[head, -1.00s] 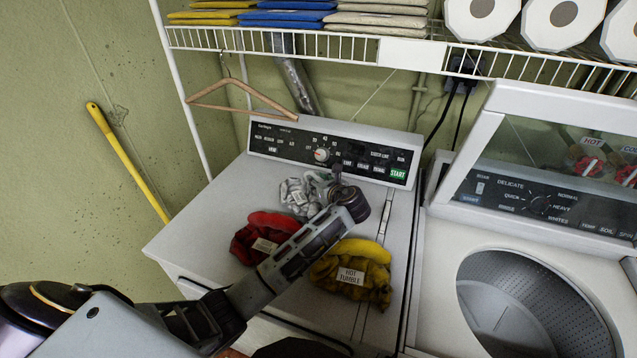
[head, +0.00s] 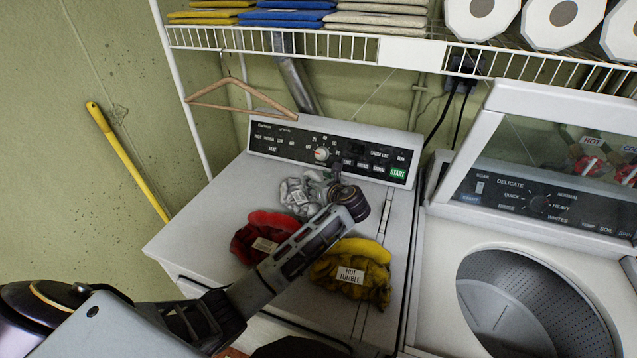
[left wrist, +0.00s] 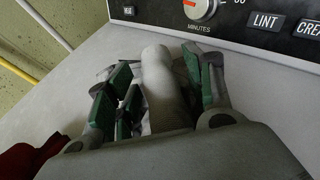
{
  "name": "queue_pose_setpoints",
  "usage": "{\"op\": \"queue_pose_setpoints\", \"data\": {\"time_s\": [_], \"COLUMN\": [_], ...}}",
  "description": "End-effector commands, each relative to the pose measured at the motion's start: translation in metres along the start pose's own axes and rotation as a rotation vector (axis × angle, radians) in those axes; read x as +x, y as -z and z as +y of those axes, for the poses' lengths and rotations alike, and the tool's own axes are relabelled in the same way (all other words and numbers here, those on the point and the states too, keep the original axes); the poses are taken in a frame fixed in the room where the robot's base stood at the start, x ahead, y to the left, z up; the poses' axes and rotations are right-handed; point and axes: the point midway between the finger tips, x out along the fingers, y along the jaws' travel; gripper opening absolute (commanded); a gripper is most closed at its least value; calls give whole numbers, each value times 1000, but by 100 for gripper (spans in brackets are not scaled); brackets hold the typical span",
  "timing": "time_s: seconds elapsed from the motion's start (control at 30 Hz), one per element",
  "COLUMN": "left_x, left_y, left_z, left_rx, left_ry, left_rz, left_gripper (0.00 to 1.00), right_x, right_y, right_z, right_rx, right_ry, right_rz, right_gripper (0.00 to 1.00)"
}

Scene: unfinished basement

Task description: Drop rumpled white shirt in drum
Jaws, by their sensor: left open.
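The rumpled white shirt (head: 296,197) lies on the flat top of the left machine, in front of its control panel, and shows greyish. My left gripper (head: 328,182) is down at the shirt's right side and partly covers it. In the left wrist view the open fingers (left wrist: 160,78) stand on either side of a pale, rolled piece of cloth, apparently the shirt (left wrist: 160,65); whether they touch it I cannot tell. The open drum (head: 535,310) is in the right machine, its perforated metal wall showing. My right gripper is not in view.
A red garment (head: 258,232) and a yellow one (head: 352,278) labelled "HOT TUMBLE" lie under and beside my left forearm. A wire shelf (head: 290,42) with folded cloths and rolls hangs above, with a wooden hanger (head: 235,105). The right machine's raised lid (head: 560,150) stands behind the drum.

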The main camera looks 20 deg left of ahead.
Motion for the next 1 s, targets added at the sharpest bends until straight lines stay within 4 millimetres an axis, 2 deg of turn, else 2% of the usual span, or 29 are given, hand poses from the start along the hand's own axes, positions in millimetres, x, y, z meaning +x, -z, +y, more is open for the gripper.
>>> {"op": "queue_pose_setpoints", "data": {"time_s": [0.27, 0.8, 1.0], "left_x": [-24, -102, -117], "left_y": [0, 0, -1], "left_z": [-1, -1, -1], "left_rx": [-1, -2, -2], "left_ry": [2, 2, 1], "left_rz": [0, 0, -1], "left_gripper": [52, 52, 52], "right_x": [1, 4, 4], "right_y": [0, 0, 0], "right_z": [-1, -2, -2], "right_rx": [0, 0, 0], "right_ry": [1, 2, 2], "right_rz": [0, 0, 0], "right_gripper": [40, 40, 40]}}
